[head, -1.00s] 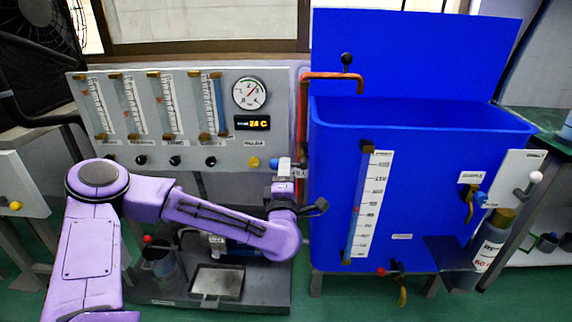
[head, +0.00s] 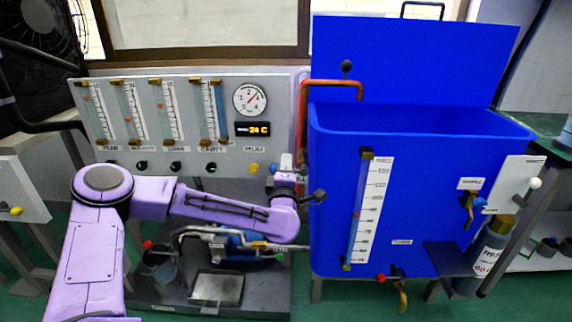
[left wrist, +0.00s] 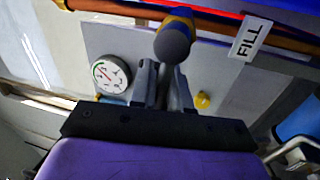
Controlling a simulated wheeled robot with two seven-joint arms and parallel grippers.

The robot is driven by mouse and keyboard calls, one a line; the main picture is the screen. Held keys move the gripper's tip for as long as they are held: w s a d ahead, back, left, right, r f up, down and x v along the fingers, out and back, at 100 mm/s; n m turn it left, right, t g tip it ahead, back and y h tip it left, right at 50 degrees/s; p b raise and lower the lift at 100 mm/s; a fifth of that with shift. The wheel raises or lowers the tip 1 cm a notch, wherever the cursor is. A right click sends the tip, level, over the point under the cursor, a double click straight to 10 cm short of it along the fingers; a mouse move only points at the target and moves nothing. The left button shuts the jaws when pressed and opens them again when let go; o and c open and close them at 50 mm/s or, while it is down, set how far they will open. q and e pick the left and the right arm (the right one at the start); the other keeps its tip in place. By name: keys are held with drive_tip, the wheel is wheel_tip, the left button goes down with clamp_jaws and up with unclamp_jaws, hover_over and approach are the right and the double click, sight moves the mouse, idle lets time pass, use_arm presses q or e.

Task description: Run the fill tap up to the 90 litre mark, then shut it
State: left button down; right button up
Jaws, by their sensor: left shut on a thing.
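My left gripper (head: 285,168) is at the copper pipe between the panel and the blue tank. In the left wrist view its fingers (left wrist: 160,85) are shut on the fill tap's lever, with the round dark knob (left wrist: 173,42) beyond them. A FILL label (left wrist: 250,38) is on the pipe beside it. The blue tank (head: 420,140) has an upright sight gauge (head: 358,205) with a white scale (head: 373,212) and a small red marker. The scale figures and water level are too small to read. The copper spout (head: 335,82) reaches over the tank's rim. My right gripper is out of view.
A grey panel with flow tubes (head: 165,110) and a dial (head: 250,99) stands left of the pipe. A metal tray (head: 217,288) lies below my arm.

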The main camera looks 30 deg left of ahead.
use_arm(q)
drive_tip(key=m+p, duration=0.1)
drive_tip(key=r+m+h+p, duration=0.1)
drive_tip(key=m, duration=0.1)
drive_tip(key=shift+w+d, duration=0.1)
drive_tip(key=shift+d, duration=0.05)
drive_tip(key=c, duration=1.2)
unclamp_jaws()
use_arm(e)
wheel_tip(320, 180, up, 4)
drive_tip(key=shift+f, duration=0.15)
use_arm(q)
drive_tip(key=v, duration=1)
drive_tip(key=shift+s+d+f, duration=0.1)
drive_tip(key=shift+s+f, duration=0.1)
drive_tip(key=shift+s, duration=0.05)
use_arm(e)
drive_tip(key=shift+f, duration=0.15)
